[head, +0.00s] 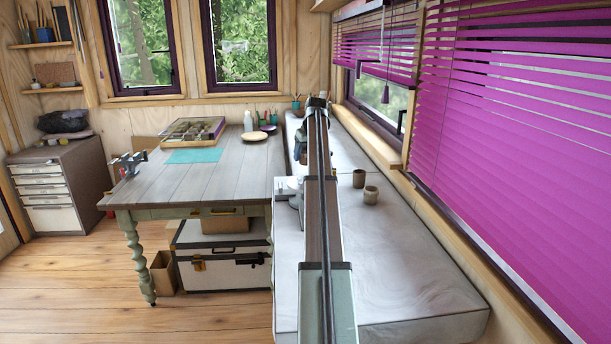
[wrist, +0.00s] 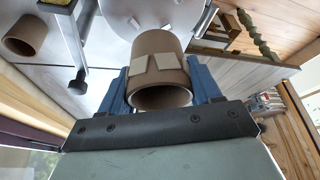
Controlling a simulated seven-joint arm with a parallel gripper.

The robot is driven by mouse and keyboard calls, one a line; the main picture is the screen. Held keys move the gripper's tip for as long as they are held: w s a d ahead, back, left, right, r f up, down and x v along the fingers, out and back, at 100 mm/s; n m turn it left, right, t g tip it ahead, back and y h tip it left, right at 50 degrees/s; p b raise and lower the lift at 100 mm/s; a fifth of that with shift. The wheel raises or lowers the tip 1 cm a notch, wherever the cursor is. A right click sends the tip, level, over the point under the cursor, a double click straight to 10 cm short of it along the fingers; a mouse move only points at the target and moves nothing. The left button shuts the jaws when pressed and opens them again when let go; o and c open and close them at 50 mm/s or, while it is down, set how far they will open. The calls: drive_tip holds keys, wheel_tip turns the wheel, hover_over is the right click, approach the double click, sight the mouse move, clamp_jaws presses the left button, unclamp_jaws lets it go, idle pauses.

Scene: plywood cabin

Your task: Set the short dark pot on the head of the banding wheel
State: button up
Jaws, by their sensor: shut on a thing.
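My gripper (wrist: 157,88) is shut on a brown pot (wrist: 158,48), one blue finger on each side of it. Pale angular patches show on the pot's wall, and its dark open mouth faces the bottom of the wrist view. A pale round disc, which looks like the head of the banding wheel (wrist: 122,14), lies behind the pot in the wrist view. The pot covers part of it, and I cannot tell whether they touch.
Two small brownish pots (head: 358,178) (head: 370,195) stand on the pale counter (head: 420,270), right of my arm. A similar pot (wrist: 25,35) shows at the wrist view's upper left, near a dark knobbed rod (wrist: 78,82). The counter's front is clear. Purple blinds (head: 520,130) border it on the right.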

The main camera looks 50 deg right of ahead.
drive_tip(key=shift+f, duration=3.75)
drive_tip(key=shift+f, duration=0.1)
drive_tip(key=o, duration=1.2)
drive_tip(key=shift+c, duration=0.2)
drive_tip(key=v, duration=1.2)
